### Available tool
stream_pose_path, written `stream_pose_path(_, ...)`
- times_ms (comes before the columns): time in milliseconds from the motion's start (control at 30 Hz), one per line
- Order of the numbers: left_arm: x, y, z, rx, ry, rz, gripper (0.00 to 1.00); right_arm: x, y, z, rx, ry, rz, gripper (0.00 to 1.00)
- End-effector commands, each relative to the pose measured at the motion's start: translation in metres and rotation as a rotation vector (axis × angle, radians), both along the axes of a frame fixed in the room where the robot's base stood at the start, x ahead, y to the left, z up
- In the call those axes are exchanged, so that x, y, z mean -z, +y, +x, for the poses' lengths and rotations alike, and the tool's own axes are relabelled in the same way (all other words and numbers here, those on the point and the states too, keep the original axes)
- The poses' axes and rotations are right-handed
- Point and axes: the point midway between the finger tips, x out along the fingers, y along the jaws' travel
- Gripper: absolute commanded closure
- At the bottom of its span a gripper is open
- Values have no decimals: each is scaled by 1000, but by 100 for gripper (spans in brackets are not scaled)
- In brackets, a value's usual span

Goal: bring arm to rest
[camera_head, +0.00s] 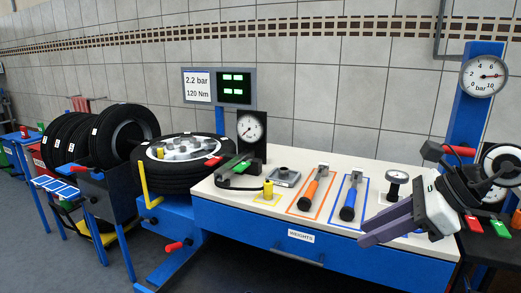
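My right gripper (366,232) comes in from the right with a white body and dark purple-grey fingers. It hangs over the right part of the white-topped bench, pointing left and down. The fingers look close together from this angle, and I cannot tell how wide the gap is. No object shows between them. My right arm's black and white links fill the right edge of the picture. My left gripper and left arm are not in view.
The bench (228,193) carries a blue-handled tool (350,198), an orange-handled tool (313,187), a small gauge (396,182) and a dial gauge (251,128). A tyre (170,180) lies left of it. A blue post with a pressure gauge (484,75) stands behind my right arm.

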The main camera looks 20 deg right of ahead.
Motion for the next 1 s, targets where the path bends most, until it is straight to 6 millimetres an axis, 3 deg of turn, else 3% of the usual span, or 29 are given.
stream_pose_path(33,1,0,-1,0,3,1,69,21,38,1,1,49,197,74)
stream_pose_path(100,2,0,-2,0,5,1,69,36,85,3,51,124,507,74)
stream_pose_path(233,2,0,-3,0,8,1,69,55,132,12,260,301,1060,74)
stream_pose_path(367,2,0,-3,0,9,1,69,98,134,22,613,519,1560,74)
stream_pose_path(467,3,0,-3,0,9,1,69,161,123,16,978,700,1886,74)
stream_pose_path(567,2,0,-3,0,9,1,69,234,115,-8,1355,858,2110,74)
stream_pose_path(700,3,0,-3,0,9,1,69,322,123,-64,1842,1035,2279,74)
stream_pose_path(733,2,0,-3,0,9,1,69,337,127,-77,-1879,-1035,-2228,74)
stream_pose_path(800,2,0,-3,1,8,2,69,367,138,-107,-1866,-987,-2024,74)
stream_pose_path(900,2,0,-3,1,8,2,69,396,154,-143,-1843,-934,-1808,74)
stream_pose_path(1000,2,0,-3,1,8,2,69,412,166,-166,-1823,-902,-1677,74)
